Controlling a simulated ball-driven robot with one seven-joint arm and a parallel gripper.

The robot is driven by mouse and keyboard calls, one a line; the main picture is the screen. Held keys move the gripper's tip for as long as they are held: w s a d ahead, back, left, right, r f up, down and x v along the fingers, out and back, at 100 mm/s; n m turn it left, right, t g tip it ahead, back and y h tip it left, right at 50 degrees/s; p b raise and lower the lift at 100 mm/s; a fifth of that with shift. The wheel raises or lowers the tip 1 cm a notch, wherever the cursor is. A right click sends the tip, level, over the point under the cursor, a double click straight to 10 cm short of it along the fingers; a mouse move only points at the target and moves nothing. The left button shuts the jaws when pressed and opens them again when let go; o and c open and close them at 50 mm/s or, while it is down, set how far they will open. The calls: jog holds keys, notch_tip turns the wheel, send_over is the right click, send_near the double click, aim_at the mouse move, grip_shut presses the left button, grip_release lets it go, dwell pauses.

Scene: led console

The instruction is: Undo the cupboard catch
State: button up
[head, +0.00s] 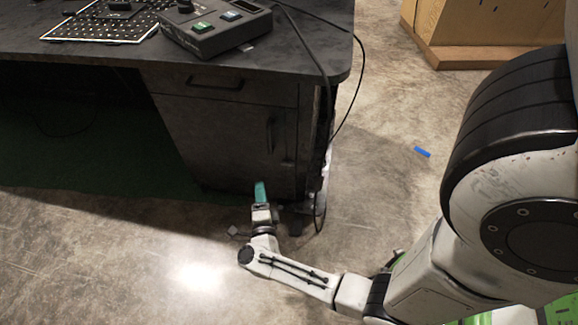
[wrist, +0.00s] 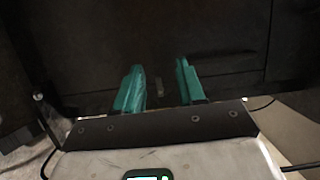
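The dark cupboard door (head: 215,145) sits under the desk top, below a drawer, and looks closed. It has a vertical bar handle (head: 270,133) near its right edge. My gripper (head: 260,190) is low in front of the door's lower right part. In the wrist view my gripper (wrist: 158,76) has its two teal fingers well apart with nothing held between them. A small pale upright piece (wrist: 158,87) shows on the dark front between the fingers; I cannot tell whether it is the catch. Whether the fingers touch the front is unclear.
The drawer (head: 215,85) above has a horizontal handle. The desk top (head: 110,65) carries a control box (head: 215,27) and a perforated board (head: 100,25). Black cables hang at the desk's right side. A blue piece (head: 422,152) lies on the floor. Floor left of my arm is clear.

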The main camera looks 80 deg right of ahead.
aim_at(290, 166)
jog(key=s+d+f+m+g+h, duration=0.1)
jog(key=s+d+m+g, duration=0.1)
jog(key=s+m+g, duration=0.3)
jog(key=shift+n+g, duration=0.3)
jog(key=shift+n, duration=0.2)
jog(key=d, duration=0.3)
jog(key=d+b, duration=0.1)
jog(key=d, duration=0.6)
jog(key=shift+s+f+b, duration=0.15)
jog(key=shift+s+b, duration=0.1)
jog(key=shift+b, duration=0.15)
grip_shut()
